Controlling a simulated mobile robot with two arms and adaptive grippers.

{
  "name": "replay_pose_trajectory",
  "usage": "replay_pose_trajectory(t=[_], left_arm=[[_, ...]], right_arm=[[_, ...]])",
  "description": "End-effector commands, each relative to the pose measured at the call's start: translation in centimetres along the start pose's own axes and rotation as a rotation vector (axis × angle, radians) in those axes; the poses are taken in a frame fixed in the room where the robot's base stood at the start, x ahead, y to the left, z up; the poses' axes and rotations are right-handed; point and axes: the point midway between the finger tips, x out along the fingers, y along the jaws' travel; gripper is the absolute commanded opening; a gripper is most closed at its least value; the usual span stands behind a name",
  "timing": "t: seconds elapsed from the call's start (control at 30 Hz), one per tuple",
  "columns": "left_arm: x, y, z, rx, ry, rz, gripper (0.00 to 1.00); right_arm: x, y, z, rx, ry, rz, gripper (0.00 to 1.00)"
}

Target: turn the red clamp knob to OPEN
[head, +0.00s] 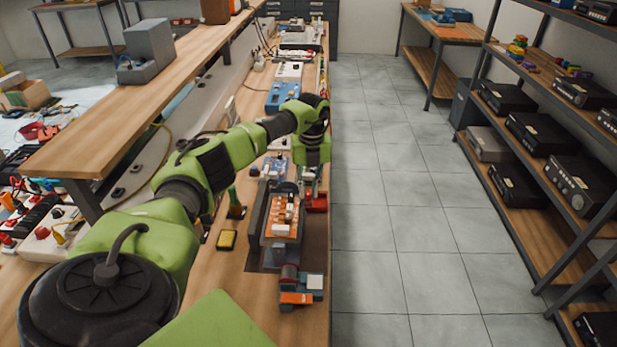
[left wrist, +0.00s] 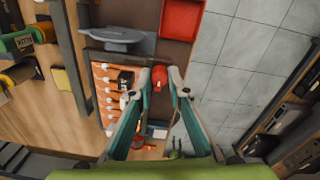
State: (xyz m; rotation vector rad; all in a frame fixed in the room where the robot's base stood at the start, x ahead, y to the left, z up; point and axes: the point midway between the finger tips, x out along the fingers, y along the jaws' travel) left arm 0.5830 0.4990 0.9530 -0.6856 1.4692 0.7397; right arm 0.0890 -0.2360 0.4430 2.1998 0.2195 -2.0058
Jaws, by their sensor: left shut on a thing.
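The red clamp knob (left wrist: 159,75) shows in the left wrist view between the fingertips of my left gripper (left wrist: 161,80), which is shut on it. In the head view my left gripper (head: 307,185) points down at the bench's right edge, and the knob cannot be told apart there. The knob sits beside a unit with a row of orange and white parts (left wrist: 107,95); the same unit shows in the head view (head: 283,215). No OPEN marking can be read, and the knob's turn angle cannot be told.
A red tray (left wrist: 181,18) lies close to the gripper; it also shows in the head view (head: 317,203). A grey rounded part (left wrist: 118,37) stands beside the orange parts. A yellow block (head: 227,240) lies on the bench. The tiled floor (head: 400,200) to the right is clear.

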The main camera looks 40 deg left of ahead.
Motion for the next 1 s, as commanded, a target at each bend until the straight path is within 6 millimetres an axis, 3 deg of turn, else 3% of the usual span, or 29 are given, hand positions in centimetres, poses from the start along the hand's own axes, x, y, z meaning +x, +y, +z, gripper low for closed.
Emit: replay_pose_trajectory(t=[0.2, 0.23, 0.27, 0.3, 0.67, 0.77, 1.0], left_arm=[[-0.2, -0.1, 0.2, -0.001, -0.005, -0.004, 0.0], [-0.2, -0.1, 0.2, -0.001, -0.005, -0.004, 0.24], [-0.2, -0.1, 0.2, -0.001, -0.005, -0.004, 0.32], [-0.2, 0.0, 0.2, -0.001, -0.004, -0.003, 0.33], [-0.4, 0.0, 0.1, 0.0, -0.002, -0.002, 0.33], [-1.4, 0.0, 0.1, 0.001, -0.003, -0.002, 0.33], [-6.4, -0.1, 0.2, 0.0, -0.005, -0.005, 0.33]], right_arm=[[0.0, -0.2, 0.0, 0.001, 0.001, -0.002, 0.4], [0.0, -0.2, 0.0, 0.001, 0.001, -0.002, 0.4], [0.0, -0.2, 0.0, 0.001, 0.001, -0.002, 0.4], [0.0, -0.2, -0.1, 0.001, 0.001, -0.002, 0.4], [0.0, 0.1, 0.0, -0.002, 0.0, 0.0, 0.4], [0.0, 0.0, 0.0, -0.001, 0.0, 0.0, 0.4], [0.0, 0.0, 0.0, -0.001, 0.0, 0.0, 0.4]])
